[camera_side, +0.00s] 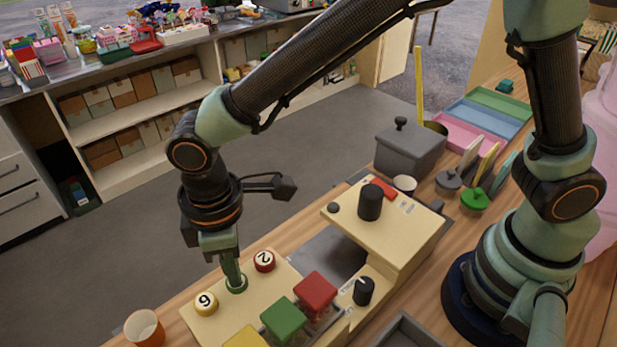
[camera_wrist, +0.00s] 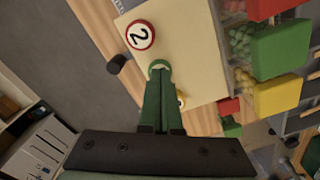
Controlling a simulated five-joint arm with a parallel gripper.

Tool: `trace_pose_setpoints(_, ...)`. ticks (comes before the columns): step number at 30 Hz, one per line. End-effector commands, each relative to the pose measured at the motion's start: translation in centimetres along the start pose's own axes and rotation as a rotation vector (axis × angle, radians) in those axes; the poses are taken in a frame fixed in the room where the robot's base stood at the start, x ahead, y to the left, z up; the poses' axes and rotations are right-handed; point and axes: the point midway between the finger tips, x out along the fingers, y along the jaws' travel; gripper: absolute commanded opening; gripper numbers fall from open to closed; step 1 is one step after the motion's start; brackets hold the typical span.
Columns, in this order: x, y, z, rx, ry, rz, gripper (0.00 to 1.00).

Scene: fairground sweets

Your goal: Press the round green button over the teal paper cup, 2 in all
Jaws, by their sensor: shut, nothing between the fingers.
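The round green button (camera_side: 237,287) sits on the cream panel between a red button marked 2 (camera_side: 264,261) and a yellow button (camera_side: 205,303) whose mark reads as 6 or 9. My gripper (camera_side: 234,276) is shut and empty, pointing down with its fingertips on or just over the green button. In the wrist view the green rim (camera_wrist: 159,65) shows around the fingertips (camera_wrist: 161,72); they hide its middle. I cannot tell whether it is pressed in. I make out no teal paper cup in either view.
An orange paper cup (camera_side: 145,328) stands left of the panel. Red (camera_side: 315,291) and green (camera_side: 284,318) blocks stand right of the buttons. A raised cream housing (camera_side: 405,228) with a dark knob is behind. A dark round part (camera_wrist: 116,63) juts beside the panel.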

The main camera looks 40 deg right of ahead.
Motion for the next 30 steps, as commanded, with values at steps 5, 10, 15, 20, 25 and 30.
trace_pose_setpoints(5,-0.2,0.0,0.0,0.000,0.000,0.000,0.00)
trace_pose_setpoints(10,-1.2,0.0,0.0,0.000,0.001,0.000,0.00)
trace_pose_setpoints(15,-2.1,0.0,0.0,0.000,0.000,0.000,0.00)
trace_pose_setpoints(20,-2.3,0.0,0.0,0.000,0.000,0.000,0.00)
trace_pose_setpoints(25,-2.3,0.0,0.0,0.000,0.000,0.000,0.00)
trace_pose_setpoints(30,-2.3,0.0,0.0,0.000,0.000,0.000,0.00)
